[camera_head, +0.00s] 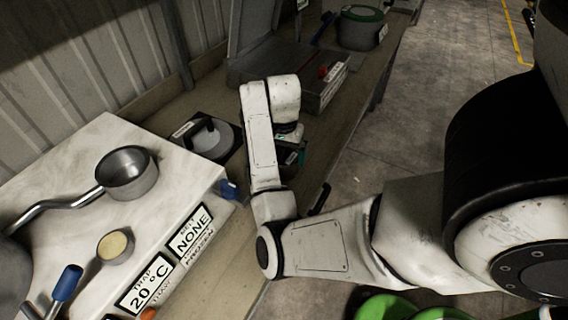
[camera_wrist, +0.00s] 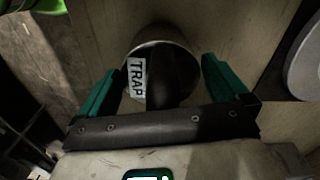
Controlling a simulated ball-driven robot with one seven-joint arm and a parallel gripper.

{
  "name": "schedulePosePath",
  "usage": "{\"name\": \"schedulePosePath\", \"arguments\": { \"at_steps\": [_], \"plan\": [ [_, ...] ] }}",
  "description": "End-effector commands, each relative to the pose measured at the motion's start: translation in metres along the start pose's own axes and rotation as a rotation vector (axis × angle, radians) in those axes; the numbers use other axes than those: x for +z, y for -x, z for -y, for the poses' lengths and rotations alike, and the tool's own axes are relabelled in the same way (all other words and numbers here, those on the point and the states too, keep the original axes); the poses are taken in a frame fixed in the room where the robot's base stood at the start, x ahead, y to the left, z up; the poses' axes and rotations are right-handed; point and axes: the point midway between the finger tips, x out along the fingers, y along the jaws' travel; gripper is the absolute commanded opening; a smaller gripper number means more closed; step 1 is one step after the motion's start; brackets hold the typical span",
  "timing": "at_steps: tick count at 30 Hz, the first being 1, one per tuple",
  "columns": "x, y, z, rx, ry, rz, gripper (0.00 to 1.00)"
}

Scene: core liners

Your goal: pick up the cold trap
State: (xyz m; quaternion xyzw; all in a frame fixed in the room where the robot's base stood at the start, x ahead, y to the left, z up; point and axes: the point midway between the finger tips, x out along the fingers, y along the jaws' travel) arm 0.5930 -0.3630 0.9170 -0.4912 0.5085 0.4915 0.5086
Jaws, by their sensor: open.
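The cold trap (camera_wrist: 172,80) is a dark, rounded body with a paler rim behind it and a white label reading "TRAP". It sits at the upper middle of the wrist view, between the two green fingers of my gripper (camera_wrist: 161,68). The fingers are spread on either side of it. A gap shows on the right; on the left I cannot tell if they touch. In the head view my gripper (camera_head: 290,155) is over the bench, mostly behind my arm. The trap cannot be made out clearly there.
A pale box (camera_head: 70,170) at left carries a steel pan (camera_head: 127,175) and a small cup (camera_head: 115,246). A dark, round-lidded object (camera_head: 207,138) stands near my gripper. A grey tray (camera_head: 325,92) and a green-rimmed pot (camera_head: 361,30) stand farther along the wooden bench (camera_head: 228,262).

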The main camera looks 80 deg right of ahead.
Motion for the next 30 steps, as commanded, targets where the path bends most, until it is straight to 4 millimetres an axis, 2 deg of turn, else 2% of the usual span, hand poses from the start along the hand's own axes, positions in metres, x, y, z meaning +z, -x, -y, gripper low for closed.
{"name": "schedulePosePath", "arguments": {
  "at_steps": [7,26,30],
  "plan": [
    [0.0,-0.0005,0.0003,-0.001,0.001,0.0,0.98],
    [-0.0001,-0.0004,0.0003,0.0,0.001,0.0,0.38],
    [-0.0002,0.0003,0.0005,-0.001,0.001,-0.001,0.36]
  ]
}}
